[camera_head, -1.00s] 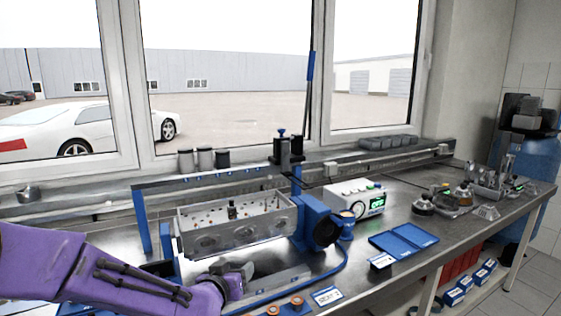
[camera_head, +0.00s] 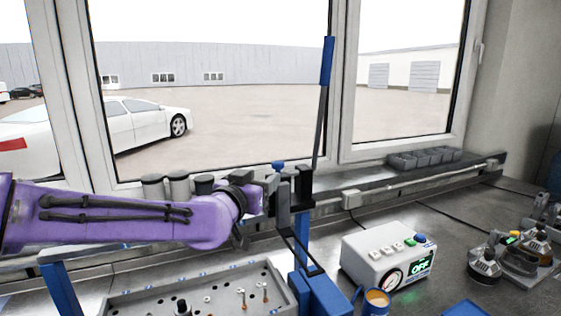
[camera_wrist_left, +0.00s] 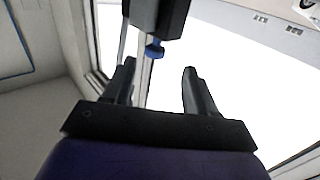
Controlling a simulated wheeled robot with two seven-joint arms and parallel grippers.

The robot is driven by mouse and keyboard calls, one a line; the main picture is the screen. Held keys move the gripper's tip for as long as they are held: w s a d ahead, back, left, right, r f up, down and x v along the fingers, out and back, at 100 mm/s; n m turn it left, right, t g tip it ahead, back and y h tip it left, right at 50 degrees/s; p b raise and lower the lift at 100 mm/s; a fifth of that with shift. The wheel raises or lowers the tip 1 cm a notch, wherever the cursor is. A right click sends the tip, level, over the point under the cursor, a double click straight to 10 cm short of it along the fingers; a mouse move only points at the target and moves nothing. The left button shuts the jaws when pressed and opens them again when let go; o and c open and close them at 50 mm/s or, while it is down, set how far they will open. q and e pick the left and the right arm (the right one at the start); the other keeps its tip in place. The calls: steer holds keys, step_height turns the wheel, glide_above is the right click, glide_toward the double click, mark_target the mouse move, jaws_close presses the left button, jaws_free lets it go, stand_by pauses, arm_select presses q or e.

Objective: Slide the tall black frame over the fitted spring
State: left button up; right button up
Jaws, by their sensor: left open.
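The tall black frame (camera_head: 303,187) stands at the top of a blue post behind the cylinder head (camera_head: 255,275). It has a blue knob, which also shows on its dark block in the left wrist view (camera_wrist_left: 155,49). My left gripper (camera_head: 270,192) is beside the frame, at its left in the head view. In the left wrist view its two fingers (camera_wrist_left: 160,80) are apart with nothing between them, and the dark block lies beyond their tips. A small dark upright part (camera_head: 182,308), perhaps the fitted spring, shows on the head at the bottom edge. My right gripper is out of view.
A long lever with a blue grip (camera_head: 327,62) rises beside the frame. Several dark-lidded canisters (camera_head: 180,186) stand on the sill behind my left arm. A control box reading OFF (camera_head: 387,257) and an orange-topped cup (camera_head: 376,301) are at the right.

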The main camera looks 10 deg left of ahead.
mark_target(276, 168)
arm_select(q)
steer(key=shift+w+d+r+p, duration=0.25)
steer(key=shift+w+p, duration=0.15)
steer(key=shift+w, duration=0.2)
steer(key=shift+w+d+r+p, duration=0.25)
steer(key=shift+w+p, duration=0.15)
steer(key=shift+w, duration=0.15)
steer(key=w, duration=0.2)
steer(key=w+d+p, duration=0.1)
steer(key=w, duration=0.1)
steer(key=w+f+p, duration=0.1)
steer(key=w, duration=0.1)
steer(key=shift+w+d, duration=0.2)
steer(key=shift+w, duration=0.15)
steer(key=shift+s+a+r, duration=0.1)
steer(key=shift+s+r, duration=0.05)
steer(key=shift+s, duration=0.1)
jaws_close()
